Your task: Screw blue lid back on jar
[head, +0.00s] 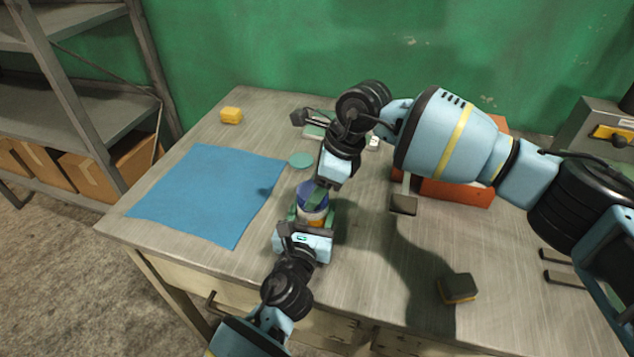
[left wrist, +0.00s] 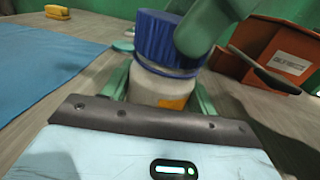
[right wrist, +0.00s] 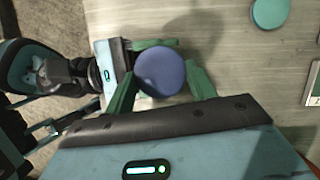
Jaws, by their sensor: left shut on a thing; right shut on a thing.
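The jar (head: 317,217), pale with an orange-yellow label, stands upright on the table; its body also shows in the left wrist view (left wrist: 160,90). My left gripper (head: 308,228) is shut on the jar body from the near side, its green fingers on either side. The blue lid (left wrist: 168,40), ribbed around its side, is on top of the jar mouth and looks about level. I cannot tell how tightly it sits. My right gripper (right wrist: 162,88) is shut on the lid from above, fingers on opposite sides of the round top (right wrist: 160,70). In the head view it partly hides the lid (head: 308,193).
A blue cloth (head: 205,190) lies left of the jar. A yellow block (head: 231,115) and a green disc (head: 300,160) lie farther back. An orange-red bin (head: 455,191) stands back right. A dark-topped sponge (head: 458,288) lies front right. Table between jar and sponge is clear.

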